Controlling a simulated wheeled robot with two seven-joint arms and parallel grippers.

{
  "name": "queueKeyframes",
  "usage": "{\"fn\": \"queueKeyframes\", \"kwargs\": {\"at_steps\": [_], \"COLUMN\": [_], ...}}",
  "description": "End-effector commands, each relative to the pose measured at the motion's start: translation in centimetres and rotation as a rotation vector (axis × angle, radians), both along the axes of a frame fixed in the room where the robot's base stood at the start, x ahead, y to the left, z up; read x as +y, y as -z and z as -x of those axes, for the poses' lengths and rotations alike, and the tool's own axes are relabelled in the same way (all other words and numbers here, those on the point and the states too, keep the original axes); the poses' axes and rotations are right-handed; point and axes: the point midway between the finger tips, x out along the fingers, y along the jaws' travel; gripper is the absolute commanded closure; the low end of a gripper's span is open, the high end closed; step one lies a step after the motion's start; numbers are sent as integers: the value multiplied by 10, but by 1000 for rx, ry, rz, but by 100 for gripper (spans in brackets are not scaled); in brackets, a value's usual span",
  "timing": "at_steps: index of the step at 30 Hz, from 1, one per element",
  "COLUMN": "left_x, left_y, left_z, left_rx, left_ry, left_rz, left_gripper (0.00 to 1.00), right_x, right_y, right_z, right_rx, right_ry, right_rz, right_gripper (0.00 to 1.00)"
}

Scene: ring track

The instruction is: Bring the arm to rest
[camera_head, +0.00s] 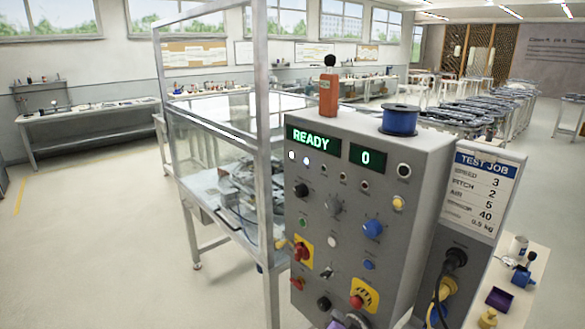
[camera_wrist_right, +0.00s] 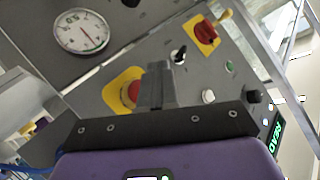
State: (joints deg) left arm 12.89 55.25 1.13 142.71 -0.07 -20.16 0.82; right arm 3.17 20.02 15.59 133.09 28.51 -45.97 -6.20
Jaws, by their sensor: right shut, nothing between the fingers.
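My right gripper shows in the wrist view (camera_wrist_right: 158,85) with its two dark fingers together and nothing between them. Its purple body fills the bottom of that view. In the head view only a bit of the purple right gripper (camera_head: 348,321) shows at the bottom edge, in front of the lower panel. The fingers overlap the red button on its yellow plate (camera_wrist_right: 122,92) in the wrist view; whether they touch it I cannot tell. The same red button (camera_head: 357,300) shows in the head view. My left gripper is in neither view.
The grey control panel (camera_head: 318,225) has several knobs and a READY display (camera_head: 313,139). A framed machine enclosure (camera_head: 212,150) adjoins it on the left. A red-and-yellow switch (camera_wrist_right: 205,35) and a round gauge (camera_wrist_right: 84,33) lie near the gripper. Open floor (camera_head: 90,240) lies at left.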

Motion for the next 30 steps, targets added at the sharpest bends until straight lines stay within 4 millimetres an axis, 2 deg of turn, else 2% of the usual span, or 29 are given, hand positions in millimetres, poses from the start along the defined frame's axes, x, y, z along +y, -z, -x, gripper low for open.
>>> {"fn": "queueKeyframes", "kwargs": {"at_steps": [1, 4, 6, 8, 9, 12, 16, 18, 20, 24, 30], "left_x": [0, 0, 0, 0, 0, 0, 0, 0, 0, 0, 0], "left_y": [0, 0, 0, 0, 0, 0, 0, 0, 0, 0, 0], "left_z": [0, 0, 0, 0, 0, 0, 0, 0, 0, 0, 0], "left_rx": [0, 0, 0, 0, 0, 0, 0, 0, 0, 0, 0], "left_ry": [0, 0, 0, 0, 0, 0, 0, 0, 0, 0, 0], "left_rz": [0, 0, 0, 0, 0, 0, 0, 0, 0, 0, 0], "left_gripper": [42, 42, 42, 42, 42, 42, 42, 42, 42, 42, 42], "right_x": [3, 11, 17, 21, 23, 29, 35, 36, 37, 38, 38], "right_y": [45, 117, 165, 202, 225, 270, 306, 315, 320, 324, 324], "right_z": [9, 35, 62, 89, 109, 161, 220, 241, 254, 265, 264], "right_rx": [101, 278, 407, 517, 591, 762, 933, 994, 1029, 1057, 1055], "right_ry": [-44, -133, -197, -249, -284, -368, -452, -482, -499, -516, -515], "right_rz": [6, 7, 2, -6, -13, -38, -68, -80, -88, -94, -93], "right_gripper": [100, 100, 100, 100, 100, 100, 100, 100, 100, 100, 100]}}
